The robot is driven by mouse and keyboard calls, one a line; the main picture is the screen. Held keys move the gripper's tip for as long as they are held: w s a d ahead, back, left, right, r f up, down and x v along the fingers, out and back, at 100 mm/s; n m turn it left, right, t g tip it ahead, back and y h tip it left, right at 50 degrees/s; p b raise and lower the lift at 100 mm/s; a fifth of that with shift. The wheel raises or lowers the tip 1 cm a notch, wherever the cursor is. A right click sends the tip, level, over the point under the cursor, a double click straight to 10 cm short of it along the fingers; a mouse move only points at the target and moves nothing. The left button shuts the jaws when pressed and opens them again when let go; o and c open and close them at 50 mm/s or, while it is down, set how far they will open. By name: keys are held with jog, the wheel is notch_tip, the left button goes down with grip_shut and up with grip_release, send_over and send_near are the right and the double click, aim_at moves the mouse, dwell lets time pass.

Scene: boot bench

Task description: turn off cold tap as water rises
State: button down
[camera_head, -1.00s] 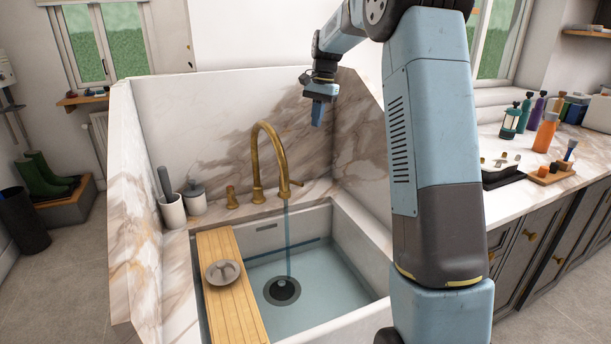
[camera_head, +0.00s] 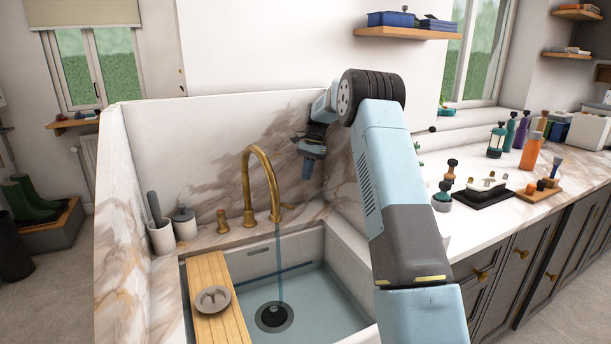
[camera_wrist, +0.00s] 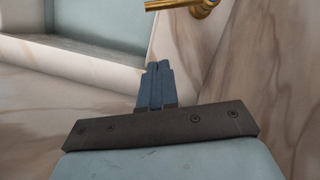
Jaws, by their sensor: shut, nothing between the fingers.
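The brass spout (camera_head: 261,150) stands on the marble ledge behind the white sink (camera_head: 345,262). A thin stream of water (camera_head: 280,262) falls from it. Bluish water (camera_head: 318,300) covers the sink floor around the drain. In the wrist view, a brass tap handle with a blue mark, the cold tap (camera_wrist: 182,4), is partly cut off at the top edge. My gripper (camera_head: 307,174) is shut and empty, pointing down to the right of the spout. In the wrist view, its fingertips (camera_wrist: 158,66) are below the handle in the picture and apart from it.
A wooden board (camera_head: 217,304) with a small dish (camera_head: 213,299) spans the sink's left side. A brass fitting (camera_head: 222,221), a brush pot (camera_head: 162,238) and a lidded jar (camera_head: 185,223) stand left of the spout. Marble walls rise behind and beside the sink.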

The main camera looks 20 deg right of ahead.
jog(key=s+a+f, duration=0.3)
jog(key=a+f, duration=0.2)
jog(key=f, duration=0.2)
jog(key=shift+s+f, duration=0.15)
jog(key=shift+f, duration=0.2)
